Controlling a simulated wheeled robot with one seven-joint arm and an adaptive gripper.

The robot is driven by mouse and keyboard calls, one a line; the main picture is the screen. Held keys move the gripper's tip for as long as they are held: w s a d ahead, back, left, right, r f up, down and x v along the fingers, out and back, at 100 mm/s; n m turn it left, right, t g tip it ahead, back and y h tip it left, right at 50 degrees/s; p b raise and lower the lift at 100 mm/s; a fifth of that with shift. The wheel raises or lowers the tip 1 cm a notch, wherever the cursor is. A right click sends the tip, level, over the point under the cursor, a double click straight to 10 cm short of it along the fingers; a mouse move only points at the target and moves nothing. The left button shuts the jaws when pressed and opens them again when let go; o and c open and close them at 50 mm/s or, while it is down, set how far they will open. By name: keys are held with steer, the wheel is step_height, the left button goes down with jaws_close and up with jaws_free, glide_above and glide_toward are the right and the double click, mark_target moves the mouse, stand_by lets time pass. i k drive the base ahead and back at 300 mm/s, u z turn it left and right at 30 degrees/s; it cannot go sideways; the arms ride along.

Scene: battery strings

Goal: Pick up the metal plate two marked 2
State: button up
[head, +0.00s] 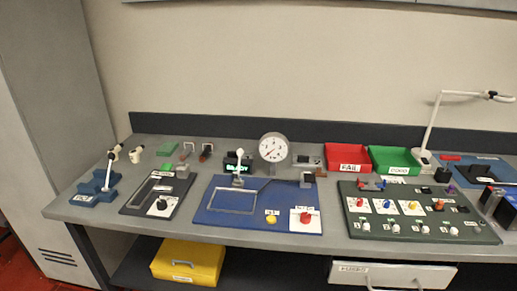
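I cannot make out a mark 2 on any piece, so I cannot tell which is metal plate two. A small grey piece (183,171) sits at the top right corner of the dark board at the left. My gripper is not in view.
The grey bench (92,213) carries a blue board (214,216), a dark board (134,207), a green panel (355,230), a dial gauge (273,148), a red bin (347,168), a green bin (395,170) and a white lamp (432,126). A yellow box (187,261) is below.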

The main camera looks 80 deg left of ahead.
mark_target(298, 160)
steer(key=u, duration=1.4)
steer(key=i, duration=0.15)
steer(key=u, duration=1.2)
